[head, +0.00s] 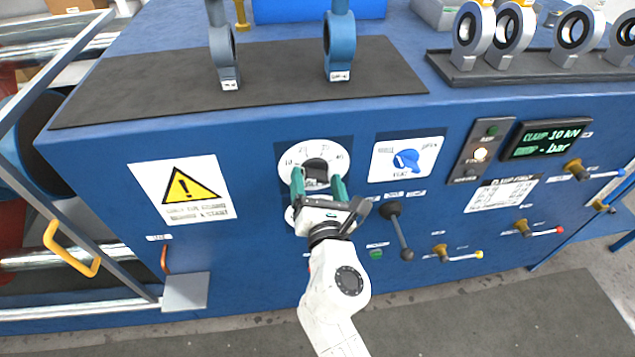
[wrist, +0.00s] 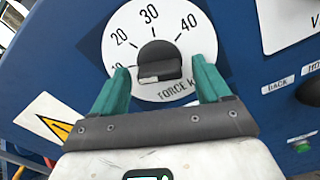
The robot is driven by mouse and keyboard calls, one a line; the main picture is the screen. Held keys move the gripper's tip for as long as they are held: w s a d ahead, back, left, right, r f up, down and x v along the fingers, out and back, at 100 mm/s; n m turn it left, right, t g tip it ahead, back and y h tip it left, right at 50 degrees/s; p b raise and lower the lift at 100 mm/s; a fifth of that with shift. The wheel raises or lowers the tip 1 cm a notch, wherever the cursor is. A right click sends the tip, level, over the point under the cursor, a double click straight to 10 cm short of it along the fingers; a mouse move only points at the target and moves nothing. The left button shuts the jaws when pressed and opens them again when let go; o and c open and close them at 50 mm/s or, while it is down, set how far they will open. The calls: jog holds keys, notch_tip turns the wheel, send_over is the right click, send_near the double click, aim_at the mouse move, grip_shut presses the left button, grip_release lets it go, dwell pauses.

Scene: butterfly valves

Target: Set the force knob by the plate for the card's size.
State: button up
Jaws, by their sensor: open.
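The black force knob (head: 316,168) sits on a white dial marked 10 to 40; it also shows in the wrist view (wrist: 158,62). My gripper (head: 318,182) is open, its green fingers left and right of the knob. In the wrist view my gripper (wrist: 160,74) shows a gap between each finger and the knob. A lit display (head: 546,138) reads "CLAMP 10 kN" and "- bar". The clamp force plate (head: 502,193) is below it, its rows too small to read. Two valves on the dark mat, one grey (head: 223,48) and one blue (head: 340,45), carry small white tags, unreadable here.
A black-knobbed lever (head: 398,232) stands just right of my gripper. A seat switch panel (head: 407,157) with a blue knob is right of the dial. Small valves with red and yellow handles stick out at lower right. A warning sign (head: 183,189) is at left.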

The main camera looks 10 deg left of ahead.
jog(key=c, duration=1)
jog(key=shift+c, duration=0.2)
jog(key=shift+m, duration=0.5)
jog(key=m+b, duration=0.2)
jog(key=m, duration=0.2)
jog(key=shift+f+m, duration=0.1)
jog(key=shift+m, duration=0.3)
jog(key=shift+m+b, duration=5.85)
jog(key=shift+m, duration=4.75)
